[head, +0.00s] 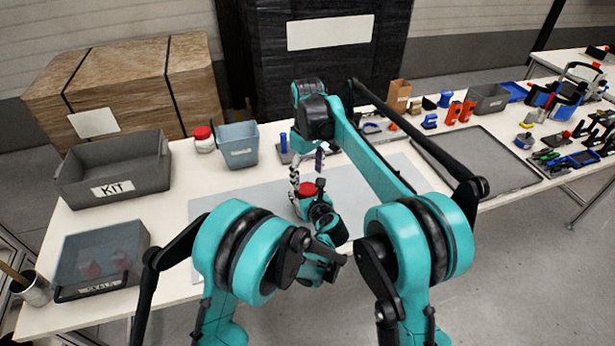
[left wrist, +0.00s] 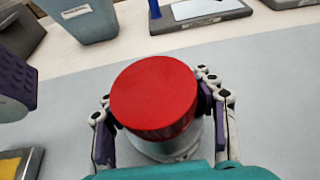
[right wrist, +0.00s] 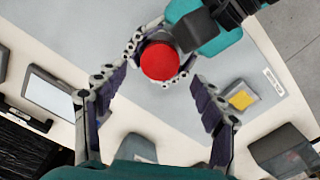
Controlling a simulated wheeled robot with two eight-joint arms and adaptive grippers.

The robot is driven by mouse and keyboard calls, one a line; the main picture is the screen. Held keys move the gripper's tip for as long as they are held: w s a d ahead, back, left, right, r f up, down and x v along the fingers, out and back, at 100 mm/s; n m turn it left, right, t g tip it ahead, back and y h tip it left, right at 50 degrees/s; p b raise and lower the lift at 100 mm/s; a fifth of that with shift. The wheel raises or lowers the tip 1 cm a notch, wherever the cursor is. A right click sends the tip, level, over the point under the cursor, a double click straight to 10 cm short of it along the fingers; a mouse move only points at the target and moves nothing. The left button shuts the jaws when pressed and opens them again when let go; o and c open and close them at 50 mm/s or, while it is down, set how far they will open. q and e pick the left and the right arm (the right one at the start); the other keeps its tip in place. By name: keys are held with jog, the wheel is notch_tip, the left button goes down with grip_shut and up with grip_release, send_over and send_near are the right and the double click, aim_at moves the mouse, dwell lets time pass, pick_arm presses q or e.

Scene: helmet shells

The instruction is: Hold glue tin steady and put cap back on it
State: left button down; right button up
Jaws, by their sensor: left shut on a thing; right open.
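The glue tin (left wrist: 165,150) is upright over the mat, its pale body mostly hidden. The red cap (left wrist: 155,95) sits on top of it; I cannot tell how firmly it is seated. The cap also shows in the head view (head: 307,189) and the right wrist view (right wrist: 160,61). My left gripper (left wrist: 162,105) is shut around the tin, one finger on each side below the cap. My right gripper (right wrist: 158,82) is open and empty above the cap, its fingers spread wide. One right finger shows at the left edge of the left wrist view.
A second red-topped jar (head: 203,139) stands at the back beside a blue-grey bin (head: 238,145). The KIT bin (head: 115,172) and a clear-sided bin (head: 100,257) are on the left. A yellow pad (right wrist: 241,99) lies in a grey holder. The grey mat (head: 225,200) is largely clear.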

aim_at(307, 188)
jog(key=shift+c, duration=0.5)
notch_tip(307, 188, up, 3)
jog(key=m, duration=0.5)
jog(key=shift+r+m, duration=0.2)
jog(key=shift+m, duration=0.1)
jog(key=shift+f, duration=0.15)
jog(key=shift+f, duration=3.9)
jog(key=c, duration=1.2)
jog(key=o, duration=1.3)
